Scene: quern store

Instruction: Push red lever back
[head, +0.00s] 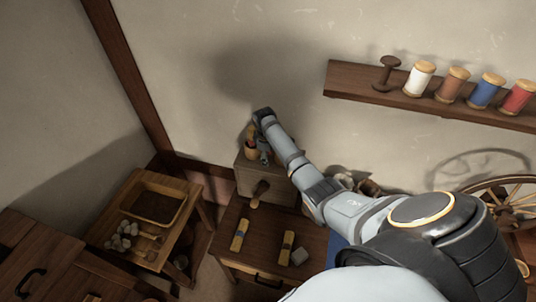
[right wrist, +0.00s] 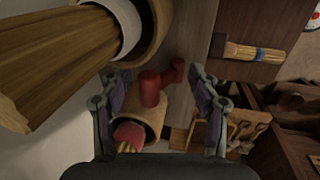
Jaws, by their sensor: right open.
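The red lever (right wrist: 151,88) shows in the right wrist view as a thick red upright piece with a short arm to the right. It lies between the two open fingers of my right gripper (right wrist: 155,82), with visible gaps to both. I cannot tell how near the fingertips are in depth. In the head view my right gripper (head: 264,150) hangs down from the end of my right arm over the small cabinet (head: 262,183) by the wall. The lever cannot be made out there. My left gripper is not in view.
A round wooden cup (right wrist: 151,118) holds a red-topped thing below the lever. In the head view a dark table (head: 268,225) with yellow bundles stands in front, and a spool shelf (head: 345,80) hangs right.

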